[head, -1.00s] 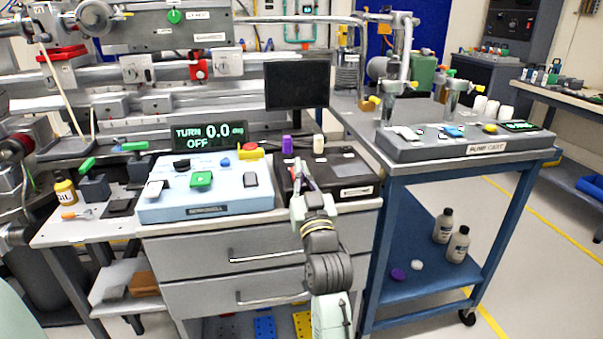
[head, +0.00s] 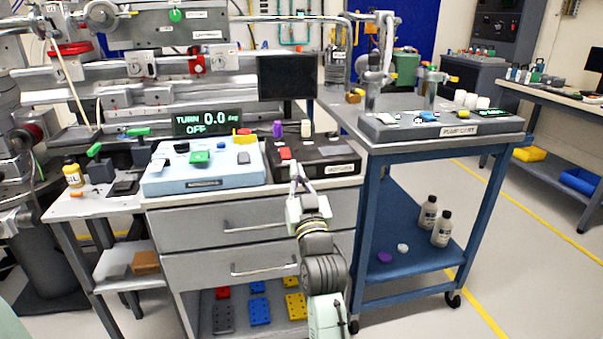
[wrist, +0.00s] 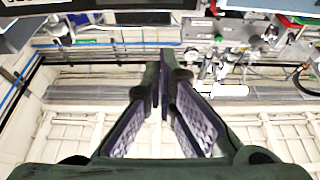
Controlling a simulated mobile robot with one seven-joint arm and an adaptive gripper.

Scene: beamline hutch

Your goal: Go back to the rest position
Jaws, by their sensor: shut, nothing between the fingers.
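My gripper (head: 295,166) is shut and empty, at the end of my raised arm in the head view. It appears in front of the front edge of the black control box (head: 338,168); the exact gap is hard to judge. In the wrist view my gripper (wrist: 166,62) shows its dark fingers drawn together at the tips, with nothing held between them.
Drawers (head: 215,268) stand below the bench. The blue pump cart (head: 362,240) is to the right, with two bottles (head: 434,222) on its lower shelf. Open floor lies further right.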

